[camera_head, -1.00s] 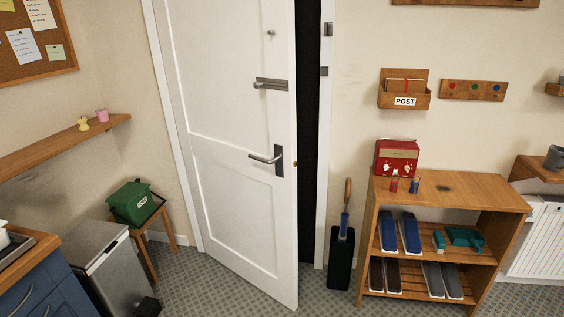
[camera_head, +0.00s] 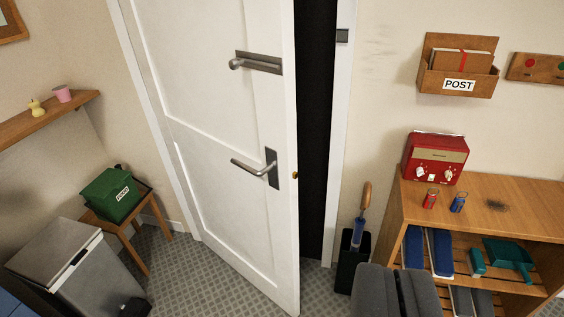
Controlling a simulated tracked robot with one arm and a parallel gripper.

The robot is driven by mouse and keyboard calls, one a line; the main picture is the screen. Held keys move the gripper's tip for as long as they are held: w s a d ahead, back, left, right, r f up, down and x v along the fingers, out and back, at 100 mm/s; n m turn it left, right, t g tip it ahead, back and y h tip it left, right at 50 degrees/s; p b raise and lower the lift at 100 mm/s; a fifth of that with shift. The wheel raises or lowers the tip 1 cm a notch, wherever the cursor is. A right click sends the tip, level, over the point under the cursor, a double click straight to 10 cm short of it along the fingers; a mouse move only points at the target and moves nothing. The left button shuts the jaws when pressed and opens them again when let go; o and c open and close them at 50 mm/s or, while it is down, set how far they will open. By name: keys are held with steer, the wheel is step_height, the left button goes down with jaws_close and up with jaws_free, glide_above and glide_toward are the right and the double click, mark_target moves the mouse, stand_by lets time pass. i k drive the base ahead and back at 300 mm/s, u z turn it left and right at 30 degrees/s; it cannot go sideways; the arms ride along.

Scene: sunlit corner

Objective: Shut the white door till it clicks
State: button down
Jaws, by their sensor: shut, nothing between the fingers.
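The white door (camera_head: 215,205) stands ajar in the middle of the view. Its free edge is on the right and swings out toward me. A dark gap shows between that edge and the door frame (camera_head: 340,130). The door has a grey lever handle (camera_head: 255,168), a bolt-like fitting (camera_head: 258,63) above it, and a small brass latch on its edge. My gripper (camera_head: 395,270) shows at the bottom right of centre as two dark grey fingers, shut and empty. In the picture it is to the right of the door's edge, with no visible contact.
A dark stand (camera_head: 350,270) with a wooden-handled tool is beside the frame. A metal bin (camera_head: 65,260) and green box (camera_head: 110,195) are left.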

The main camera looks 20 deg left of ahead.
mark_target(209, 114)
steer(key=z, duration=0.05)
steer(key=i, duration=1.1)
steer(key=u, duration=1.1)
